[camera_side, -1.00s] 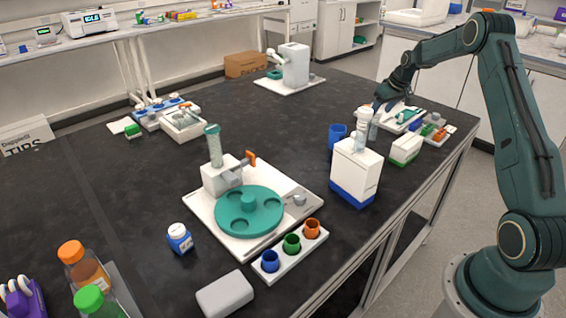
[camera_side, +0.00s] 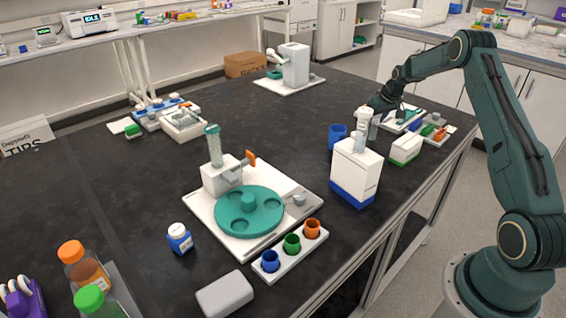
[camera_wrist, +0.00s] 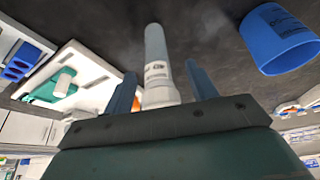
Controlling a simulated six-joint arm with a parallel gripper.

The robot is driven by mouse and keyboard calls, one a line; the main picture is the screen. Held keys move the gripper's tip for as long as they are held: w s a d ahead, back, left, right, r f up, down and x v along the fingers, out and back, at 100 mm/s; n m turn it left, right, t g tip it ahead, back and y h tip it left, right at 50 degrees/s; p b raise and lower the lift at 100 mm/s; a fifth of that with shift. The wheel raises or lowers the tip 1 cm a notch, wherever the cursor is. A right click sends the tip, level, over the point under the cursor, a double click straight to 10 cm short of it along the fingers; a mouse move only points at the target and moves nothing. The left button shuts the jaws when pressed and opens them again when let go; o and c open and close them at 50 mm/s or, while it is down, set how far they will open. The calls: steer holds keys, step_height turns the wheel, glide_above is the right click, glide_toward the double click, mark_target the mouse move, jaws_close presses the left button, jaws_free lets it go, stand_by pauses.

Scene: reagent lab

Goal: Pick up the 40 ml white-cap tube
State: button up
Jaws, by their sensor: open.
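The white-cap tube (camera_wrist: 156,65) shows in the wrist view as a pale translucent cylinder with a printed label and a white lower end nearest my gripper. It stands between the two blue-grey fingers of my gripper (camera_wrist: 162,85), with a visible gap on each side. The fingers are open and do not close on it. In the side view my gripper (camera_side: 374,126) reaches down behind the white-and-blue dispenser (camera_side: 356,175). The dispenser's top hides part of the fingers there, and I cannot clearly pick out the tube in that view.
A blue cup (camera_side: 338,134) stands left of my gripper; it also shows in the wrist view (camera_wrist: 279,40). A white tray (camera_side: 396,125) with a green item and a green-and-white box (camera_side: 405,149) are close on the right. The table left of the cup is clear.

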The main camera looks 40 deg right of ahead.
steer(key=shift+c, duration=0.5)
steer(key=c, duration=0.9)
steer(key=shift+r, duration=0.15)
steer(key=shift+c, duration=0.2)
step_height(320, 180, up, 20)
stand_by(0.4)
